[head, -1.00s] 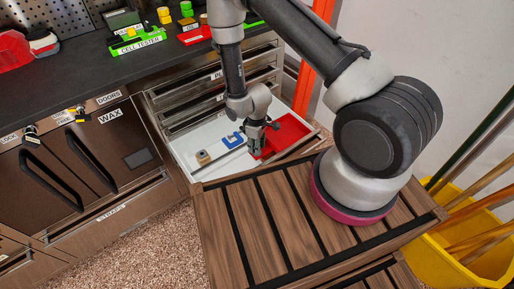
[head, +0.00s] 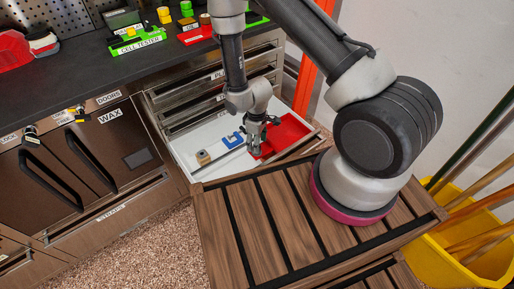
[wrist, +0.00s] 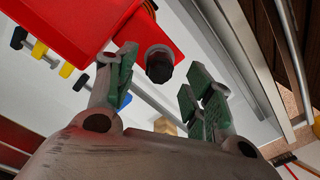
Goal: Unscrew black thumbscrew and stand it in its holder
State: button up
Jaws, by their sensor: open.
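A black thumbscrew (wrist: 159,64) with a round knob shows in the wrist view at the corner of a red block or tray (wrist: 65,28). The red piece also shows in the head view (head: 290,130), inside the open drawer. My gripper (wrist: 162,78) is open, with its green-padded fingers on either side of the thumbscrew and a gap to each side. In the head view my gripper (head: 255,149) points down over the drawer at the red piece's left edge and hides the thumbscrew. I cannot tell which part is the thumbscrew's holder.
The white drawer (head: 188,152) also holds a blue piece (head: 232,140) and a small wooden block (head: 203,157). Black, yellow and blue knobs (wrist: 40,50) show at left in the wrist view. A slatted wooden top (head: 235,215) stands in front of the drawer.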

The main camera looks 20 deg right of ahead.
jog(key=shift+r, duration=3.15)
jog(key=s+d+r+m+g+h, duration=0.2)
jog(key=s+d+g, duration=0.15)
jog(key=s, duration=0.25)
jog(key=s+d+r+m+t, duration=0.2)
jog(key=s+d+r, duration=0.1)
jog(key=r, duration=1.1)
jog(key=s+d+r+m+t+y, duration=0.1)
jog(key=s+d+r+m+t, duration=0.2)
jog(key=r, duration=1.1)
jog(key=s+d+r+m+t+y, duration=0.1)
jog(key=s+d+r, duration=0.4)
jog(key=r, duration=1)
jog(key=shift+s+d+m+t, duration=0.2)
jog(key=shift+s+m+t, duration=0.6)
jog(key=shift+s+t, duration=0.25)
jog(key=shift+r, duration=0.1)
jog(key=shift+c, duration=0.2)
